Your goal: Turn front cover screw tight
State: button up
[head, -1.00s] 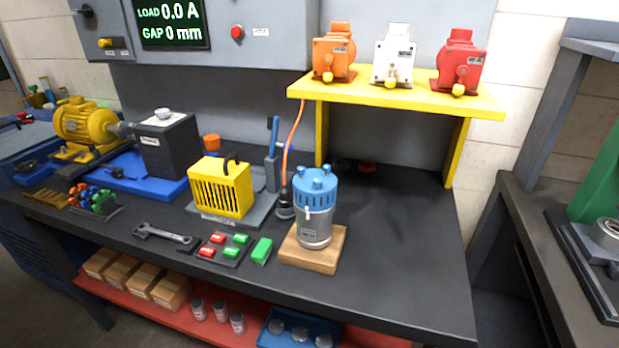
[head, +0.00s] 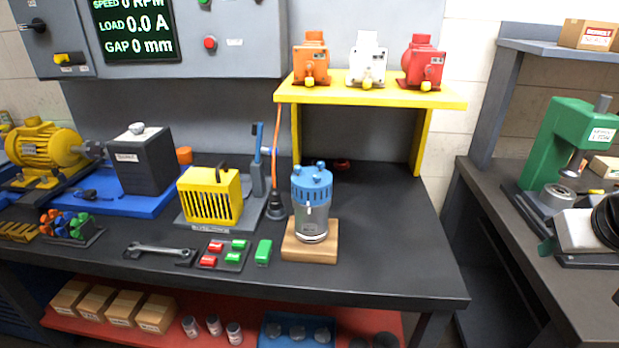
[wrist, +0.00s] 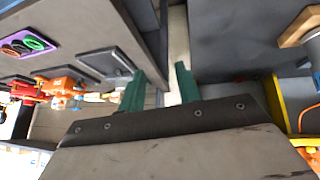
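A motor with a blue cover (head: 312,183) and a silver body (head: 311,220) stands upright on a wooden block (head: 296,250) near the bench front. Small blue knobs show on top of its cover; I cannot tell which one, if any, is the front cover screw. Orange (head: 310,62), white (head: 367,62) and red (head: 423,65) units with yellow knobs stand on the yellow shelf. In the wrist view, my gripper (wrist: 160,84) has its two green fingers apart, with nothing between them. The gripper is not visible in the head view.
A wrench (head: 160,250), red and green blocks (head: 222,250) and a yellow slatted unit (head: 210,197) lie left of the blue-covered motor. A yellow shelf (head: 370,98) stands behind it. A green press (head: 570,140) stands on the right bench. The black bench right of the motor is clear.

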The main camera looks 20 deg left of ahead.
jog(key=w+a+n+t+y, duration=0.3)
jog(key=w+a, duration=0.6)
jog(key=n+g+y, duration=0.2)
jog(key=n+y, duration=0.6)
jog(key=y, duration=0.6)
send_near(320, 179)
jog(key=x, duration=1.1)
grip_shut()
